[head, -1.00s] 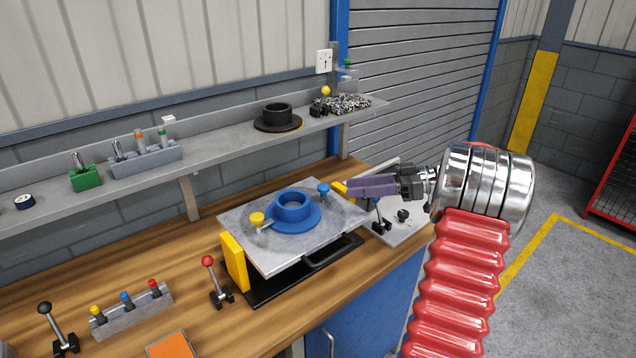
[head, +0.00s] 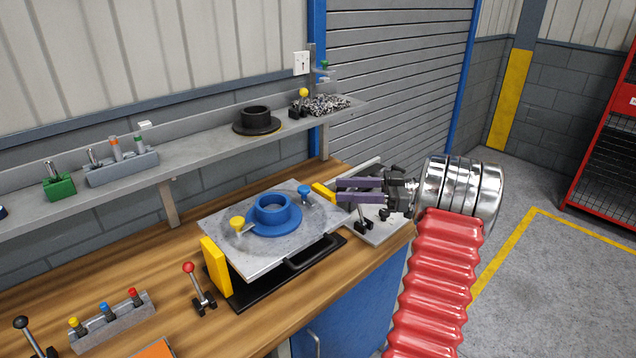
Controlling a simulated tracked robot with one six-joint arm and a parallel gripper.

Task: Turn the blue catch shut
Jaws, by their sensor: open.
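The blue catch (head: 304,191) is a small blue-topped knob at the right rear of the grey metal pallet (head: 262,263). A yellow catch (head: 238,224) sits at the pallet's left. Between them a blue flanged ring (head: 273,221) lies on the pallet. My gripper (head: 338,190) is to the right of the blue catch, apart from it, with its two purple fingers spread and pointing left. Nothing shows between the fingers. Whether the blue catch is turned over the ring's flange is too small to tell.
Yellow blocks (head: 215,267) hold the pallet above a black base with a handle (head: 312,254). A red-knobbed lever (head: 190,268) stands in front left. The shelf (head: 205,164) behind holds a black flanged part (head: 256,118).

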